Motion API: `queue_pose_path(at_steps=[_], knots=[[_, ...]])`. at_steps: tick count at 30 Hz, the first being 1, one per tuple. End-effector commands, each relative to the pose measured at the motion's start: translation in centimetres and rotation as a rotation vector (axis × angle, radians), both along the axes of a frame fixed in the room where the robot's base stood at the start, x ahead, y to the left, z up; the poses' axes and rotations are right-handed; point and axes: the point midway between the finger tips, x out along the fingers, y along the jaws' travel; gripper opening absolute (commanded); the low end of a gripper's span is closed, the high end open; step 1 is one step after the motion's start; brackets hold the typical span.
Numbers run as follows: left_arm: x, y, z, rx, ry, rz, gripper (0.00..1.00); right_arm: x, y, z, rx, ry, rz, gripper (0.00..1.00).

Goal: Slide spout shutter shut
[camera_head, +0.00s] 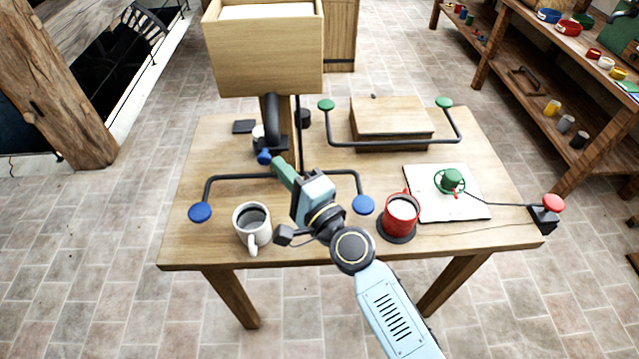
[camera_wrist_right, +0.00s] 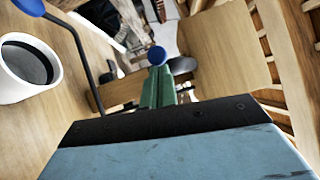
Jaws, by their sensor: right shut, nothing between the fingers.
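The black curved spout (camera_head: 272,118) comes down under a wooden hopper box (camera_head: 262,55) at the back left of the table. A blue knob (camera_head: 264,156), which looks like the shutter's handle, sticks out toward me at the spout's foot. How far the shutter is open I cannot tell. My right gripper (camera_head: 279,162) has green fingers, shut and empty, with their tips just at the blue knob. In the right wrist view the knob (camera_wrist_right: 157,56) shows just beyond the fingertips (camera_wrist_right: 158,72). Whether they touch I cannot tell. My left gripper is not in view.
A white mug (camera_head: 252,226) with dark contents stands at the front left. A red mug (camera_head: 401,214) stands right of my arm. A black rail with blue ends (camera_head: 200,212) crosses near the gripper. A wooden box (camera_head: 390,118) lies behind a green-ended rail (camera_head: 395,143).

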Motion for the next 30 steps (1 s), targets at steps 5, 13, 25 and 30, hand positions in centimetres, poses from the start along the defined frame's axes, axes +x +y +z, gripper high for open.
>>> queue_pose_path(at_steps=[5, 13, 25, 30], knots=[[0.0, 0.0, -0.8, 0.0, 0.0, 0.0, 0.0, -0.5, -2.8, -0.9, -0.007, -0.001, 0.007, 0.0], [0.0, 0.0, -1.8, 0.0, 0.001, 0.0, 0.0, -5.4, -6.5, -1.6, -0.005, 0.002, 0.009, 0.0], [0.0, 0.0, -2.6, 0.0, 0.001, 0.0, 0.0, -8.6, -8.8, -1.7, -0.001, 0.001, 0.008, 0.0], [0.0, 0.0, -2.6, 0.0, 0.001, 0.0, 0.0, -8.7, -8.8, -1.7, -0.001, 0.001, 0.008, 0.0]])
